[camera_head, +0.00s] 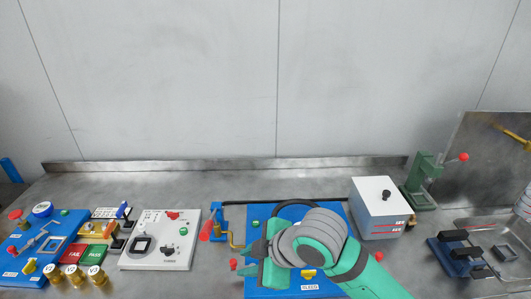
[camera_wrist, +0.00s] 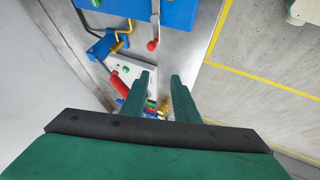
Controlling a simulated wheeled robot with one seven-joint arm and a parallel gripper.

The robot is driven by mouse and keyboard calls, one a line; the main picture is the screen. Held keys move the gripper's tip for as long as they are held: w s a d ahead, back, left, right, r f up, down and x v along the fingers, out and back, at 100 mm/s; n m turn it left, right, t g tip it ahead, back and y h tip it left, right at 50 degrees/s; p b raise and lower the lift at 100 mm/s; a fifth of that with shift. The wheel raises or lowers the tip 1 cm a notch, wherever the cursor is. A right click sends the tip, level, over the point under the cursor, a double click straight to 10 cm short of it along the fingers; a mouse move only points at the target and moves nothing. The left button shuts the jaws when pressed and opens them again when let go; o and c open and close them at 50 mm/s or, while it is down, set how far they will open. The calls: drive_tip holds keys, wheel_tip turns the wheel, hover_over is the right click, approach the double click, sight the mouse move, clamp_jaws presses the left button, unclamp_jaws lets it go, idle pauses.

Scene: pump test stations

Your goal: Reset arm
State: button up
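My arm (camera_head: 318,240), green and grey, reaches over the blue panel in the middle of the bench in the head view. My gripper (camera_head: 245,258) points left, over the panel's left edge. In the wrist view the two green fingers of my gripper (camera_wrist: 163,75) stand apart with nothing held between them. The blue panel (camera_head: 257,214) is partly hidden by my arm; part of it also shows at the top of the wrist view (camera_wrist: 170,12).
Left of my gripper are a red-handled blue fixture (camera_head: 206,228) and a white panel (camera_head: 150,258). A grey-white box (camera_head: 380,212) and a green press (camera_head: 418,185) stand to the right. Red FAIL and green PASS pads lie at far left. The bench's back strip is clear.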

drive_tip(key=w+a+r+m+t+y, duration=0.65)
drive_tip(key=a+r+m+t, duration=0.2)
drive_tip(key=a+r, duration=0.2)
drive_tip(key=s+d+f+m+t+h, duration=0.35)
drive_tip(key=s+f+m+h, duration=0.3)
drive_tip(key=f, duration=0.45)
drive_tip(key=s+d+f+m+t+h, duration=0.2)
drive_tip(key=s+d+f+m+h, duration=0.35)
drive_tip(key=f, duration=0.55)
drive_tip(key=s+d+f+g, duration=0.1)
drive_tip(key=s+d+f, duration=0.1)
drive_tip(key=s, duration=0.6)
drive_tip(key=s+d+f+n+g, duration=0.1)
drive_tip(key=s+f, duration=0.2)
drive_tip(key=s, duration=0.5)
drive_tip(key=s+d+f+n, duration=0.1)
drive_tip(key=s+d+f, duration=0.1)
drive_tip(key=s, duration=0.6)
drive_tip(key=shift+d+f+g+h, duration=0.3)
drive_tip(key=shift+g+h, duration=0.05)
drive_tip(key=shift+g, duration=0.05)
